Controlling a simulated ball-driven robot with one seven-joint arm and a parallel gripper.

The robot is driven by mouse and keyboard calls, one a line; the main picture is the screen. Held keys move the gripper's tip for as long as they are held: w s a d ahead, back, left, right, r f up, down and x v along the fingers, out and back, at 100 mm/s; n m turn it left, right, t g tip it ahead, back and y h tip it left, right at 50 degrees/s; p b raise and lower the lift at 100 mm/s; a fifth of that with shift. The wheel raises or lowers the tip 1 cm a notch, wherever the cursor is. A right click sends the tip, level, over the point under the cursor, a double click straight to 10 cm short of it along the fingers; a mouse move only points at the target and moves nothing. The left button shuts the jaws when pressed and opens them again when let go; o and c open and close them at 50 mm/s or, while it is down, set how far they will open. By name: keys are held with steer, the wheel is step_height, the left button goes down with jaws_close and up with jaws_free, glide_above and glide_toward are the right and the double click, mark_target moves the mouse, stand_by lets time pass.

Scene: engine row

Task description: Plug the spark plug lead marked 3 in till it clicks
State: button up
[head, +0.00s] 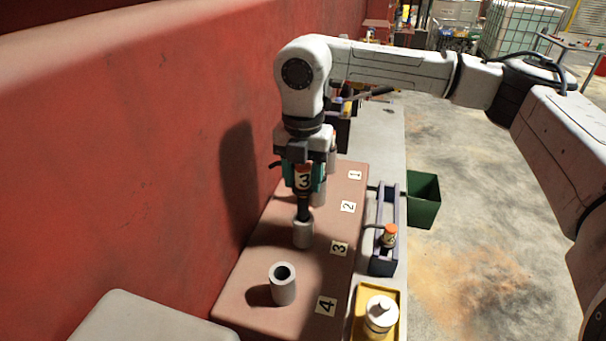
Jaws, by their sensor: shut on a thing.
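My gripper (304,182), with teal fingers, is shut on the spark plug lead marked 3 (303,176). The lead has an orange and white band with a black 3 and hangs upright, its dark boot pointing down. The boot's lower end meets the mouth of the grey tube (303,235) beside the label 3 (339,249) on the reddish engine block (250,292). How deep the boot sits in the tube, I cannot tell.
An open, empty grey tube (283,287) stands beside label 4 (326,305). A dark rack (383,266) holds another orange-capped lead (390,236). A yellow tray (359,326) holds a white bottle (380,314). A green bin (424,203) stands at right; a red wall (130,150) rises at left.

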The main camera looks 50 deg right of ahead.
mark_target(303, 216)
steer(key=shift+f+b, duration=2.75)
steer(key=shift+f, duration=0.5)
steer(key=shift+f+b, duration=0.75)
steer(key=o, duration=1.1)
steer(key=shift+o, duration=0.2)
steer(key=shift+r, duration=0.1)
step_height(303, 216, up, 11)
steer(key=shift+f+b, duration=0.15)
steer(key=shift+b, duration=0.4)
steer(key=shift+f, duration=0.1)
